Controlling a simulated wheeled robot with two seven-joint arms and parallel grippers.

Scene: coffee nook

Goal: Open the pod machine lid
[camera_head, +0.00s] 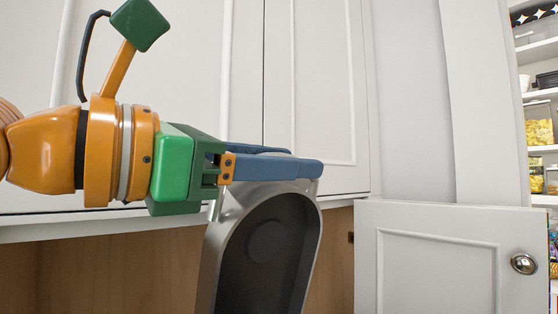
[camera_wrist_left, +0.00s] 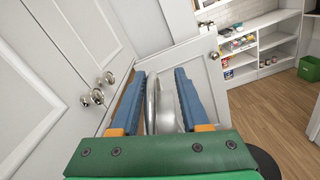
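The pod machine (camera_head: 213,268) shows in the head view at the bottom centre as a silver part with a dark, rounded recess facing me. This looks like its lid standing steeply raised; the lower machine is out of frame. My left gripper (camera_head: 308,168) reaches in from the left, with its blue fingers across the silver top edge. In the left wrist view, the rounded silver edge (camera_wrist_left: 153,105) lies between the two fingers of the left gripper (camera_wrist_left: 160,75). The fingers are spread, with gaps visible; I cannot tell whether either touches. My right gripper is not in view.
White cabinet doors (camera_head: 315,80) stand close behind the arm, above a wooden niche (camera_head: 120,270). An open white door with a round knob (camera_head: 523,263) is at the right. Stocked shelves (camera_head: 538,100) stand beyond it. The wrist view shows open wooden floor (camera_wrist_left: 270,110).

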